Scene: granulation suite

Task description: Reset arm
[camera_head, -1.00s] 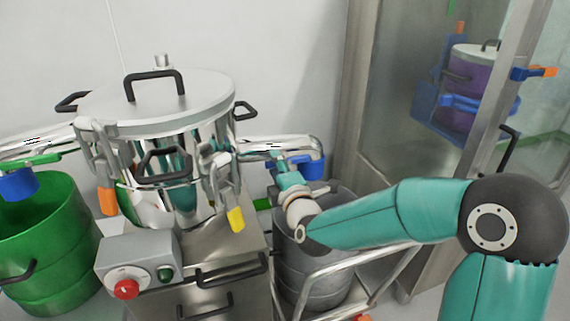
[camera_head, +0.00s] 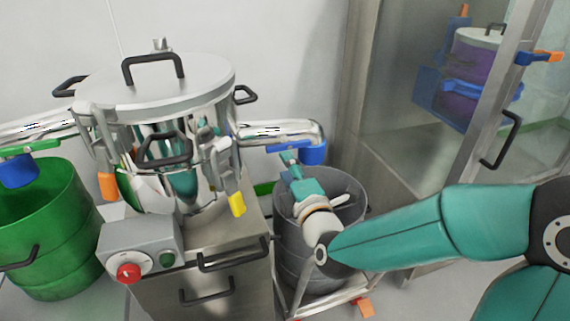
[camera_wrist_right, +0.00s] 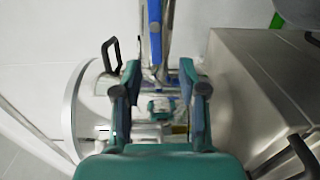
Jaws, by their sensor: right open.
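My right arm comes in from the right in the head view. My right gripper (camera_head: 288,158) is at the end of it, above the grey drum (camera_head: 295,250) and just under the blue-handled outlet pipe (camera_head: 290,130) of the steel vessel. In the right wrist view the two fingers of my right gripper (camera_wrist_right: 160,95) stand apart with nothing held between them. A blue bar (camera_wrist_right: 155,30) shows beyond the fingertips; whether they touch it I cannot tell. My left gripper is not in view.
The steel vessel (camera_head: 200,110) with its lid stands on a steel cabinet (camera_head: 225,290) with a red knob (camera_head: 129,273). A green drum (camera_head: 50,230) is at left. A glass-walled booth (camera_head: 385,110) with a purple drum (camera_head: 462,70) is at right.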

